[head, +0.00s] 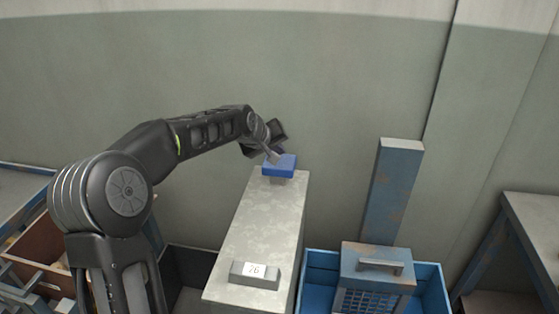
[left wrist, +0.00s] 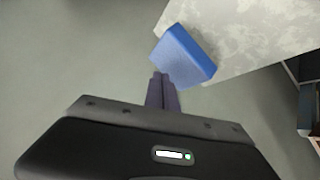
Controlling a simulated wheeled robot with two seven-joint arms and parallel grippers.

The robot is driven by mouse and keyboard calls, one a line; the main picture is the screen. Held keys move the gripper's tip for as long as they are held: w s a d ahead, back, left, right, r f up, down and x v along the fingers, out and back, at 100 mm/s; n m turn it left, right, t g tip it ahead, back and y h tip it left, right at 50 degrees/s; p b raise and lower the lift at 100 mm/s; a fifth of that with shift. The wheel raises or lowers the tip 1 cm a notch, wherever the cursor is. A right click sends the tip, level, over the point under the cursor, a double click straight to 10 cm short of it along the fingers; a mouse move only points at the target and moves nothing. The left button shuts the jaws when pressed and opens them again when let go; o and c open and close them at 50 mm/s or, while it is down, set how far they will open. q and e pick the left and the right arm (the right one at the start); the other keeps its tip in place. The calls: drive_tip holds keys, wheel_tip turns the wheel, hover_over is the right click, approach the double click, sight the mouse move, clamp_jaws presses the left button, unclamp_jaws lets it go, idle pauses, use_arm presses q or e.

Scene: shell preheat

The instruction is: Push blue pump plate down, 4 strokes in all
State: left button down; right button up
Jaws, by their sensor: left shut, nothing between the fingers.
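The blue pump plate (head: 284,170) sits at the far end of a long grey block, raised a little above its top. It also shows in the left wrist view (left wrist: 186,55), just beyond my fingertips. My left gripper (head: 273,158) is shut and empty, with its fingers pointing down at the plate's back left part. In the left wrist view its closed fingers (left wrist: 161,78) reach the plate's near edge. I cannot tell whether they touch it. My right gripper is not in view.
The grey block (head: 254,221) carries a small label holder (head: 254,275) reading 26 at its near end. A blue crate (head: 321,271) with a handled blue-grey box (head: 377,263) stands to the right. A brown bin (head: 32,254) is at left. A plain wall is behind.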

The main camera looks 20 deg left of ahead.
use_arm(q)
drive_tip(key=shift+r+p, duration=1.4)
drive_tip(key=shift+r, duration=0.95)
idle(0.7)
drive_tip(key=shift+d+r, duration=0.15)
drive_tip(key=shift+r, duration=0.1)
drive_tip(key=r+n+p, duration=0.1)
drive_tip(key=n+p, duration=0.1)
drive_tip(key=n, duration=0.3)
drive_tip(key=r+n+p, duration=0.1)
drive_tip(key=n+p, duration=0.1)
drive_tip(key=n, duration=0.4)
drive_tip(key=r+n+h+p, duration=0.1)
drive_tip(key=n+p, duration=0.2)
drive_tip(key=n, duration=0.2)
drive_tip(key=shift+a+r+n, duration=0.15)
drive_tip(key=shift+a+n, duration=0.05)
drive_tip(key=shift+n, duration=0.2)
drive_tip(key=b, duration=0.7)
hover_over(279, 163)
drive_tip(key=f, duration=0.7)
drive_tip(key=shift+a, duration=0.3)
drive_tip(key=shift+f+b, duration=0.45)
drive_tip(key=shift+f, duration=0.45)
